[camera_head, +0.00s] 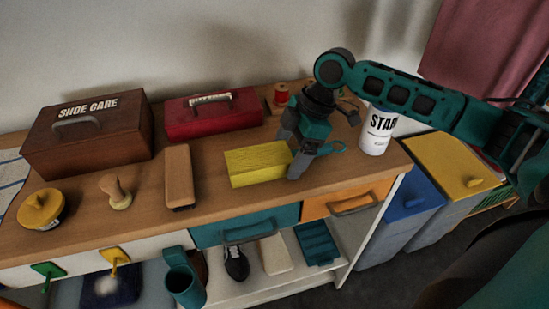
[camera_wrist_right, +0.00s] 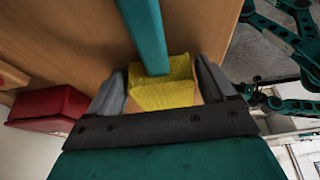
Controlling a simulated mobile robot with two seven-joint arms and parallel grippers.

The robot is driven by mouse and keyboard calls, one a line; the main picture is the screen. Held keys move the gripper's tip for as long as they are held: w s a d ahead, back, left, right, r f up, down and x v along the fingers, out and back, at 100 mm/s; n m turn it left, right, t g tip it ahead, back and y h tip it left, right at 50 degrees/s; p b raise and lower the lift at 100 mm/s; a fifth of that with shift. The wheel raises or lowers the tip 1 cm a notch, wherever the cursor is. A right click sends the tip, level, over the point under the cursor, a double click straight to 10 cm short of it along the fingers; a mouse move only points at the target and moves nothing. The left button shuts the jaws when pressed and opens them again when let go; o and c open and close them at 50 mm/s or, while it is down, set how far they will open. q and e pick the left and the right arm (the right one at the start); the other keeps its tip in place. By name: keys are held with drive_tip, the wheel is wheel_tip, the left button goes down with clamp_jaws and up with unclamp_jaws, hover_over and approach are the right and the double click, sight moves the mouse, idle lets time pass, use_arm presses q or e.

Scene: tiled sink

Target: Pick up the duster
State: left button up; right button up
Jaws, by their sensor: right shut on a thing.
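My left gripper is not clearly seen in either view.
A red tin (camera_head: 213,114) and a red spool (camera_head: 281,94) stand behind the cloth. A brush block (camera_head: 179,178) is to its left. A white labelled tub (camera_head: 378,130) stands right of my gripper. A brown shoe care box (camera_head: 90,135) is at the left.

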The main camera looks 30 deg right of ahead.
sight(289, 150)
drive_tip(key=shift+c, duration=0.4)
drive_tip(key=shift+r, duration=0.15)
drive_tip(key=shift+r, duration=0.2)
wheel_tip(289, 150, up, 19)
drive_tip(key=p, duration=0.3)
drive_tip(key=shift+r, duration=0.2)
drive_tip(key=o, duration=0.5)
drive_tip(key=c, duration=0.4)
drive_tip(key=shift+f, duration=0.15)
